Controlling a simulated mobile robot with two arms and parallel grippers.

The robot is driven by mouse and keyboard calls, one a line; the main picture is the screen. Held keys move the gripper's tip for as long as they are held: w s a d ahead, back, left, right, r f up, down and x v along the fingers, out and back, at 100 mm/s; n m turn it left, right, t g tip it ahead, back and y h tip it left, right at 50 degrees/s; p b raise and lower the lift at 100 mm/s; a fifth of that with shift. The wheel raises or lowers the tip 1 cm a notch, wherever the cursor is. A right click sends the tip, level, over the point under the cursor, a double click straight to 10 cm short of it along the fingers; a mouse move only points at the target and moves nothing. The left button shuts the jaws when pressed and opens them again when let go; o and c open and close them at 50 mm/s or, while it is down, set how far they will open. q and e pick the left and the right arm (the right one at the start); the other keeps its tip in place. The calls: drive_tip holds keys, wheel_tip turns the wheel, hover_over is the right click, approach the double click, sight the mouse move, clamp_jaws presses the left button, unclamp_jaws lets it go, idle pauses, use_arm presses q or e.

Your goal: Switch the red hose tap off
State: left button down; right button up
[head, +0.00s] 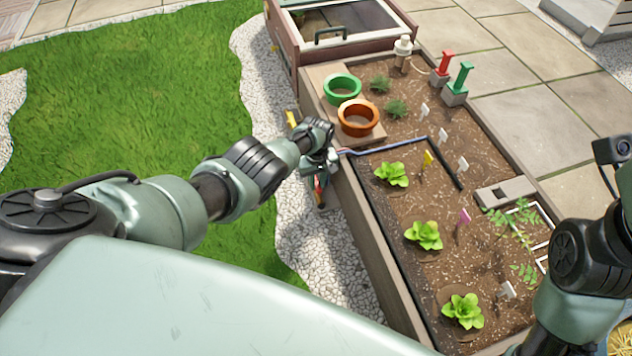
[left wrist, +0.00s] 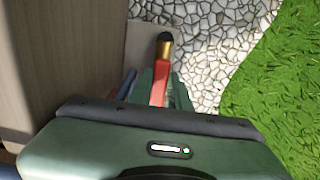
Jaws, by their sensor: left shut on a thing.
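The red hose tap shows as a red part (left wrist: 159,82) with a brass collar and a black end in the left wrist view, close to the planter's wooden side. In the head view, only a little red (head: 318,184) shows below my gripper. My left gripper (head: 320,172) is at the planter's outer side, shut on the red part. In the left wrist view the green fingers (left wrist: 165,92) are around it, and the gripper body hides its near end. I cannot tell which way the tap is turned. My right gripper is out of view.
The raised planter (head: 380,262) holds soil, lettuces and labels. A green pot (head: 342,79) and an orange pot (head: 358,130) stand near its far corner. Red (head: 444,65) and green (head: 461,78) upright fittings stand farther back. Gravel (head: 315,245) and grass (head: 130,95) lie open outside.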

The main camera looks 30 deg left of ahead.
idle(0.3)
use_arm(q)
drive_tip(key=c, duration=1.7)
unclamp_jaws()
drive_tip(key=o, duration=0.4)
drive_tip(key=shift+r, duration=0.15)
